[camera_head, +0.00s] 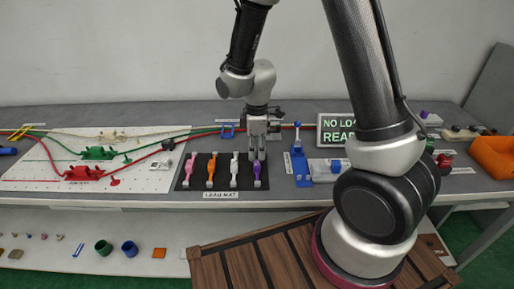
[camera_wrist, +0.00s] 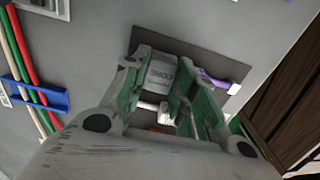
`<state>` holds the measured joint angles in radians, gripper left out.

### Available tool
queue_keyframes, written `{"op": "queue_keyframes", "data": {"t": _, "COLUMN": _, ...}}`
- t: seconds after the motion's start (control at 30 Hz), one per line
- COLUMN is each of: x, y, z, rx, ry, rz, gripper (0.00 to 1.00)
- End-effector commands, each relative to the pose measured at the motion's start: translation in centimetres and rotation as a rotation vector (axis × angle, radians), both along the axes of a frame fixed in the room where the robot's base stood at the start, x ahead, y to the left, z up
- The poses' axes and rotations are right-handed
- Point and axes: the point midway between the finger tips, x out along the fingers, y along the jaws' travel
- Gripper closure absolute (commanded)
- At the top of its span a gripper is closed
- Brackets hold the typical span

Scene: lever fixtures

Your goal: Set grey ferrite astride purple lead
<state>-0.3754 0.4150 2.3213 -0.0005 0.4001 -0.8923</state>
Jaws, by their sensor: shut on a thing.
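My gripper (camera_head: 257,156) is low over the right part of the black lead mat (camera_head: 202,183). In the wrist view its green-padded fingers (camera_wrist: 163,82) are shut on a grey block, the grey ferrite (camera_wrist: 161,74). The purple lead (camera_head: 257,169) lies at the mat's right end, just below the fingers in the head view. In the wrist view the purple lead (camera_wrist: 213,80) shows beside the right finger, partly hidden by it. Whether the ferrite touches the lead cannot be told. The ferrite cannot be made out in the head view.
White (camera_head: 234,172), orange (camera_head: 211,171) and pink (camera_head: 190,168) leads lie left of the purple one. A white board (camera_head: 125,180) with red and green cables is at left. A blue fixture (camera_head: 298,163) and a lettered sign (camera_head: 338,130) stand at right.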

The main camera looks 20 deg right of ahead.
Motion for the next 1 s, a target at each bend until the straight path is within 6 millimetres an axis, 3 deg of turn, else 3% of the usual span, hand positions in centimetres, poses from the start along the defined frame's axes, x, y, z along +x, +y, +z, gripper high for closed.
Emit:
{"op": "queue_keyframes", "data": {"t": 0.23, "x": -0.40, "y": -0.11, "z": -0.65, "rx": -0.003, "ry": 0.010, "rz": -0.002, "gripper": 0.95}}
{"op": "queue_keyframes", "data": {"t": 0.27, "x": -0.42, "y": -0.12, "z": -0.65, "rx": -0.003, "ry": 0.011, "rz": -0.002, "gripper": 0.68}}
{"op": "queue_keyframes", "data": {"t": 0.4, "x": -0.45, "y": -0.13, "z": -0.65, "rx": -0.004, "ry": 0.012, "rz": -0.002, "gripper": 0.47}}
{"op": "queue_keyframes", "data": {"t": 0.67, "x": -0.31, "y": -0.09, "z": -0.49, "rx": -0.003, "ry": 0.008, "rz": -0.002, "gripper": 0.47}}
{"op": "queue_keyframes", "data": {"t": 0.8, "x": -0.27, "y": -0.08, "z": -0.45, "rx": -0.002, "ry": 0.007, "rz": -0.001, "gripper": 0.21}}
{"op": "queue_keyframes", "data": {"t": 1.0, "x": -0.23, "y": -0.06, "z": -0.40, "rx": -0.002, "ry": 0.006, "rz": -0.001, "gripper": 0.21}}
